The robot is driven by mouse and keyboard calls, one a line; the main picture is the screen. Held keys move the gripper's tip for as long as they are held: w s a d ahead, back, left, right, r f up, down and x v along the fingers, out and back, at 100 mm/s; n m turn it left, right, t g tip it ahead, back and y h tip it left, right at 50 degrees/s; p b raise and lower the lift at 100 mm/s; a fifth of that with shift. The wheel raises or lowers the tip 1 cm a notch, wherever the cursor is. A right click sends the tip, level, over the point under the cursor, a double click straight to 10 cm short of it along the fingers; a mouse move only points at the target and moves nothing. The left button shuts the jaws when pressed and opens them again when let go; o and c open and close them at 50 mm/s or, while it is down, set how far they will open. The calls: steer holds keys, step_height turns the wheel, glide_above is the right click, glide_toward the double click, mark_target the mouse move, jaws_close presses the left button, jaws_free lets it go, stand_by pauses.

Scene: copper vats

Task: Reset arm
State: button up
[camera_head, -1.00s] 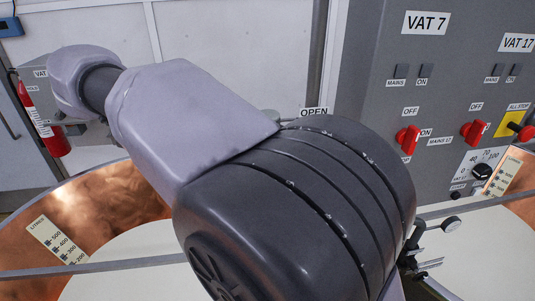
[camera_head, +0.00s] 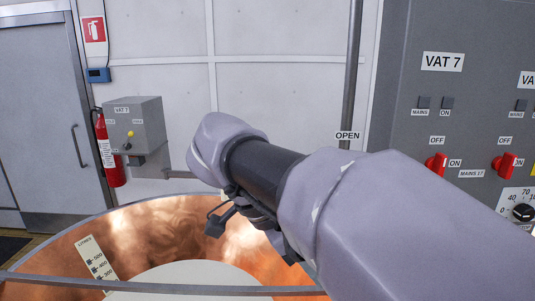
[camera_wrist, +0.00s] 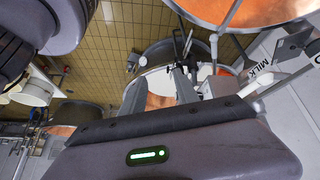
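My arm stretches across the head view from the lower right toward the middle, with its grey elbow and wrist links bent. Dark parts near my wrist show beside it, but my fingers are not clear there.
The grey VAT 7 control panel (camera_head: 402,131) with red switches stands at the right. A small grey control box (camera_head: 149,116) and a red fire extinguisher (camera_head: 111,155) are at the left wall. A grey door (camera_head: 35,80) is at the far left. A vertical pipe (camera_head: 355,75) runs near the panel.

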steer(key=s+d+f+n+t+y+b, duration=0.1)
steer(key=s+f+n+y+b, duration=0.1)
steer(key=s+f+b, duration=0.3)
steer(key=s+d+f+n+t+y+b, duration=0.1)
steer(key=s+f+n+t+y+b, duration=0.1)
steer(key=f+b, duration=0.9)
steer(key=s+d+f+n+t+y+b, duration=0.1)
steer(key=s+f+n+y+b, duration=0.3)
steer(key=f, duration=1.6)
steer(key=s+n+b, duration=0.1)
steer(key=s+b, duration=0.3)
steer(key=shift+n+t+b, duration=0.3)
steer(key=shift+b, duration=0.1)
